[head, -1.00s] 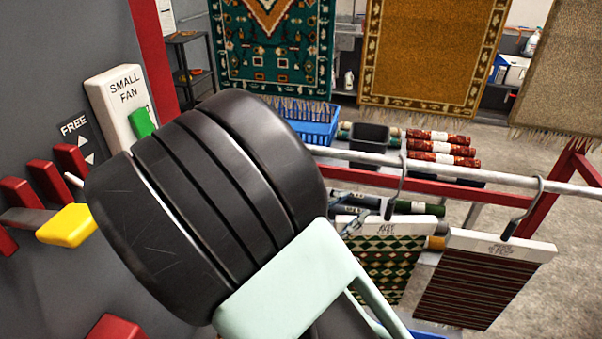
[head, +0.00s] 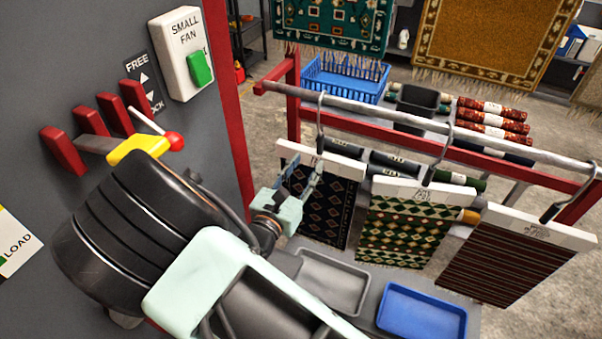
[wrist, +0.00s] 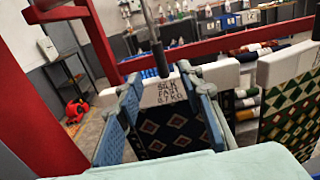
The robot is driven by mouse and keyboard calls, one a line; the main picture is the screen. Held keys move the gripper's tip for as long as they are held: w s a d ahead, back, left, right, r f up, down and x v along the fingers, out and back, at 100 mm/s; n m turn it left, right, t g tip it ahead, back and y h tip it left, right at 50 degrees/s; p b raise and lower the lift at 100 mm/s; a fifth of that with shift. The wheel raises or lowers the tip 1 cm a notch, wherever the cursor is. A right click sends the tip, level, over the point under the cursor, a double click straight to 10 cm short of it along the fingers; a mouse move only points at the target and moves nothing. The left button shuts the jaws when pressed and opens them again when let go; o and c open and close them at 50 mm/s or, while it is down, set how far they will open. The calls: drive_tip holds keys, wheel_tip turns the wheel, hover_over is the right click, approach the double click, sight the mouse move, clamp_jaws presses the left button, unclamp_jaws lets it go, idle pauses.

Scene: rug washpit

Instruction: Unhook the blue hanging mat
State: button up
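The blue hanging mat (head: 322,208) is dark navy with pale diamonds. It hangs at the left end of the rail (head: 400,122) from a dark hook, under a white header bar (head: 345,162). In the wrist view the mat (wrist: 165,130) and its lettered header (wrist: 165,92) show between the fingers. My gripper (head: 299,180) is open, with its fingers close to the left part of the header. In the wrist view the gripper (wrist: 163,105) has one finger on each side of the lettering. I cannot tell whether they touch it.
A green diamond mat (head: 405,228) and a striped mat (head: 495,262) hang to the right. A grey tray (head: 333,280) and a blue tray (head: 422,312) lie below. A grey panel (head: 100,40) with red levers (head: 64,150) stands left. A red post (wrist: 103,40) is near the gripper.

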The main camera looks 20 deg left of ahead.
sight(321, 132)
drive_tip(key=shift+w+d+b, duration=0.2)
drive_tip(key=shift+w+b, duration=0.2)
drive_tip(key=shift+w, duration=2.05)
drive_tip(key=shift+w+d+b, duration=0.2)
drive_tip(key=shift+w+b, duration=0.2)
drive_tip(key=shift+w, duration=2)
clamp_jaws()
drive_tip(key=shift+r, duration=0.2)
drive_tip(key=shift+r+p, duration=1.65)
drive_tip(key=shift+r, duration=0.5)
